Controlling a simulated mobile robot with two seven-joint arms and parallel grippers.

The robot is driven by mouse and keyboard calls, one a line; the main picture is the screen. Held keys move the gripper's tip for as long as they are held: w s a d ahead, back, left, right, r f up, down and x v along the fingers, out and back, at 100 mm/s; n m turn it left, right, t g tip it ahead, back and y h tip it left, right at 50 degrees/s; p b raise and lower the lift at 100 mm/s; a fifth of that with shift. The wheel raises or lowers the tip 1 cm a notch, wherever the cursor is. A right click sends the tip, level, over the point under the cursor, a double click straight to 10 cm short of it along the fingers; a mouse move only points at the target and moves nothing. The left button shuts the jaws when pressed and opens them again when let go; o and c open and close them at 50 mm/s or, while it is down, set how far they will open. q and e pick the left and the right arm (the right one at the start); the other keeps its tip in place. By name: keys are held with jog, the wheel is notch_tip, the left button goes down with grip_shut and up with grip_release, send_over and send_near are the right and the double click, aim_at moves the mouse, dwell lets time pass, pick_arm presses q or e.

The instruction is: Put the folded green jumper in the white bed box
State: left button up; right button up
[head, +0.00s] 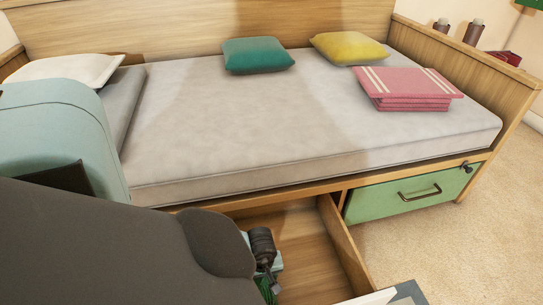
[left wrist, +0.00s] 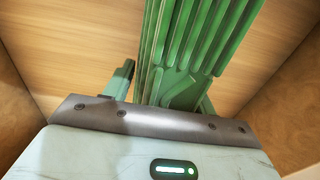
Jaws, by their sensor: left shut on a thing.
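My left gripper (head: 265,272) is over the open drawer under the bed, in the lower middle of the head view. It is shut on a ribbed green thing, which looks like the folded green jumper (left wrist: 200,40); only a small green part shows in the head view (head: 266,291). In the left wrist view the jumper runs up from between the fingers, with bare wood behind it. The pulled-out drawer (head: 305,240) has a wooden inside and a pale front edge (head: 400,294), and appears to be the white bed box. Whether the jumper touches its floor, I cannot tell. My right gripper is not in view.
A grey mattress (head: 240,120) carries a teal cushion (head: 257,55), a yellow cushion (head: 348,48), a white pillow (head: 75,68) and a folded pink blanket (head: 410,90). A shut green drawer (head: 400,197) is right of the open one. My arm covers the lower left.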

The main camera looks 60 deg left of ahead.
pick_arm(q)
jog(key=shift+w, duration=0.5)
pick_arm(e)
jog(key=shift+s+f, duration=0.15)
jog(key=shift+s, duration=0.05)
pick_arm(q)
jog(key=shift+w, duration=0.1)
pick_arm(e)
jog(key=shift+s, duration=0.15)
